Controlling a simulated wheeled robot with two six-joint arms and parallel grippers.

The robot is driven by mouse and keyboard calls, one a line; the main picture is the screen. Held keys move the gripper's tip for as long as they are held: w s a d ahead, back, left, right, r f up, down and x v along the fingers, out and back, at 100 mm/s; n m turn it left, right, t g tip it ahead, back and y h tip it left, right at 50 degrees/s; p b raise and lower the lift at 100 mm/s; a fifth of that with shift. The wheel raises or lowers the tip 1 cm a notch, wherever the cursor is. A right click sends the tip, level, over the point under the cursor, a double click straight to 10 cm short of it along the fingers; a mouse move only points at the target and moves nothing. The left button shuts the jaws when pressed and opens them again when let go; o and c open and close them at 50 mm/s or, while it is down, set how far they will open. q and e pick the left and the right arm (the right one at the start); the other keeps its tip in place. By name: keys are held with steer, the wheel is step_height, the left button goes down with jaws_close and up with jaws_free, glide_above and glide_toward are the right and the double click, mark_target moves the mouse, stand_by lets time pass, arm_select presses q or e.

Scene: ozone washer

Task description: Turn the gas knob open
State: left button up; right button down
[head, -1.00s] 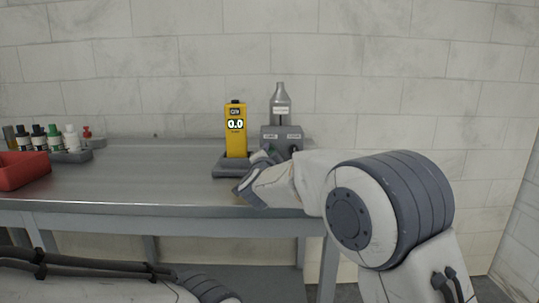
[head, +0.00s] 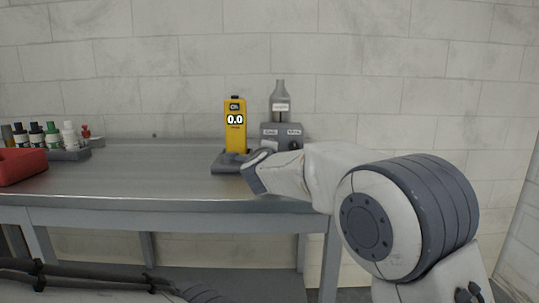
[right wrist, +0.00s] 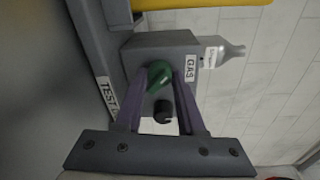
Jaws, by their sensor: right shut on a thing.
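The grey valve box (head: 282,130) stands on the bench with a gas bottle (head: 280,99) at its back. In the right wrist view its face (right wrist: 143,52) carries a green knob (right wrist: 159,74) beside the GAS label (right wrist: 191,68), and a black knob (right wrist: 163,111). My right gripper (right wrist: 161,77) has its fingertips on both sides of the green knob and is shut on it. In the head view my right wrist hides the green knob and the fingers. My left gripper is out of view.
A yellow gas meter (head: 236,133) reading 0.0 stands in a grey dock (head: 226,166) left of the box. Several small bottles (head: 53,135) and a red bin (head: 20,165) are at the far left. The bench middle (head: 130,170) is clear.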

steer(key=m+b, duration=0.2)
steer(key=m, duration=0.2)
steer(key=shift+f+y, duration=0.2)
steer(key=shift+y, duration=0.1)
steer(key=shift+m+y+b, duration=0.3)
steer(key=shift+m+b, duration=0.95)
steer(key=shift+m, duration=0.95)
steer(key=shift+r, duration=0.1)
steer(key=c, duration=0.5)
jaws_free()
steer(key=shift+s+d+r, duration=0.1)
steer(key=s, duration=1)
steer(key=shift+s+r, duration=0.15)
steer(key=shift+r, duration=0.25)
